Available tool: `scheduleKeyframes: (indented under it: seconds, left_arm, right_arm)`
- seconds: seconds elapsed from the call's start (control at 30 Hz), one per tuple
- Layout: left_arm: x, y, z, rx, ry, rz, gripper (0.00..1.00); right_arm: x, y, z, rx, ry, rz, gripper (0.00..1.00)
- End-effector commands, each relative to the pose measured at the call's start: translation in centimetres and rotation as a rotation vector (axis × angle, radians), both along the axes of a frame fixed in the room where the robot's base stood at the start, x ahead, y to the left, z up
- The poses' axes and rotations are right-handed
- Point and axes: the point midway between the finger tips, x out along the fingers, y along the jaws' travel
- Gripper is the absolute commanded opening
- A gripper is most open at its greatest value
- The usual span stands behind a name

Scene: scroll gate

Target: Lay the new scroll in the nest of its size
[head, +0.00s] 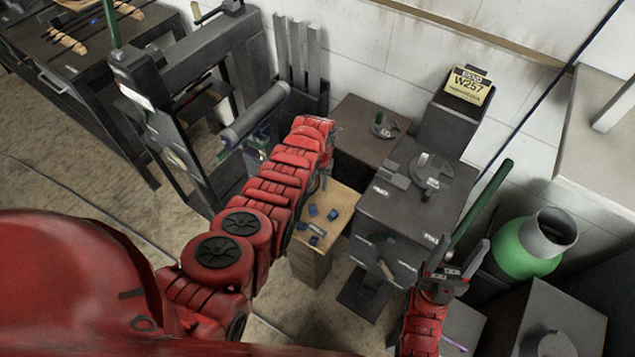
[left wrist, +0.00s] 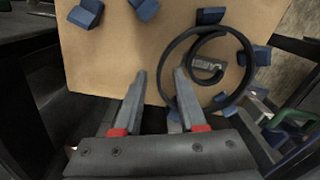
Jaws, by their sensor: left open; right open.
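A dark spiral scroll (left wrist: 247,88) shows over a tan board (left wrist: 105,65) in the left wrist view, with a small grey label plate inside its curl. Blue blocks (left wrist: 262,55) stand around it. My left gripper (left wrist: 160,75) is open; the scroll's left edge passes between its fingertips, and I cannot tell the height gap. In the head view, my red arm hides the left gripper and the scroll; the tan board (head: 343,199) and several blue blocks (head: 332,214) show beside it. My right gripper (head: 463,245) is open, with a green rod (head: 490,195) behind or between its fingers.
A dark bench (head: 400,215) stands right of the board, carrying a round fixture (head: 428,182). Another small round fixture (head: 383,128) sits on the dark table behind. A W257 sign (head: 468,85), a green vessel (head: 520,250) and a roller machine (head: 255,115) stand around.

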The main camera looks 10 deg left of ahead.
Motion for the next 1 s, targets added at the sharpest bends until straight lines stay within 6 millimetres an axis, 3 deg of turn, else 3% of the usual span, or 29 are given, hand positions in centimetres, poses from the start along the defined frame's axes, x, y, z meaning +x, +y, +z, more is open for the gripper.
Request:
scheduleKeyframes:
  seconds: [0.27, 0.57, 0.87, 1.0]
  left_arm:
    - [0.1, 0.0, 0.5, 0.0, -0.001, 0.0, 0.41]
    - [0.1, -0.1, 3.3, 0.0, -0.005, 0.0, 0.41]
    - [0.2, -0.2, 8.0, 0.0, -0.006, 0.0, 0.41]
    - [0.2, -0.3, 11.7, 0.0, -0.011, 0.0, 0.41]
  right_arm:
    - [0.0, 0.0, 0.1, 0.0, 0.0, 0.0, 0.57]
    - [0.0, 0.0, 0.2, 0.0, 0.0, 0.0, 0.57]
    - [0.0, 0.0, -1.4, 0.0, 0.0, 0.0, 0.57]
    - [0.0, 0.0, -2.3, 0.0, 0.0, 0.0, 0.57]
